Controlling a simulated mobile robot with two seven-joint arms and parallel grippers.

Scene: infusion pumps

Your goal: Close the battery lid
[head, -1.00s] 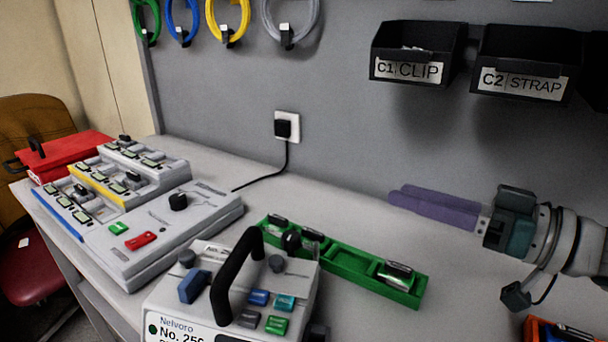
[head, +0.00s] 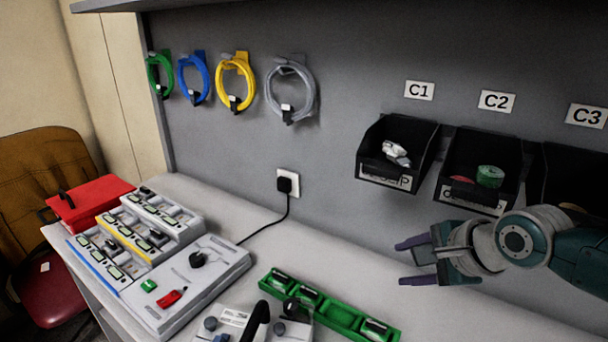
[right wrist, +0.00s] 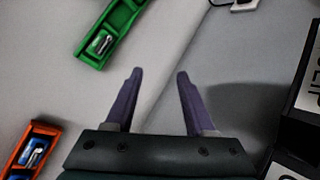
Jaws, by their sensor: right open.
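The pump (head: 233,320) is a pale device at the bottom edge of the head view. Only its top shows, with a black handle (head: 257,322) and knobs; its front is cut off. I cannot make out a battery lid in either view. My right gripper (head: 402,263) is open and empty, with purple fingers pointing left, above the table's right part and below the wall bins. Its spread fingers also show in the right wrist view (right wrist: 160,74), over bare tabletop. It is well apart from the pump. My left gripper is not in view.
A green tray (head: 340,318) with several batteries lies right of the pump. An orange tray (right wrist: 44,127) shows in the right wrist view. A charging station (head: 205,285) and red box (head: 95,203) stand left. Black bins (head: 366,165) hang close above my right gripper.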

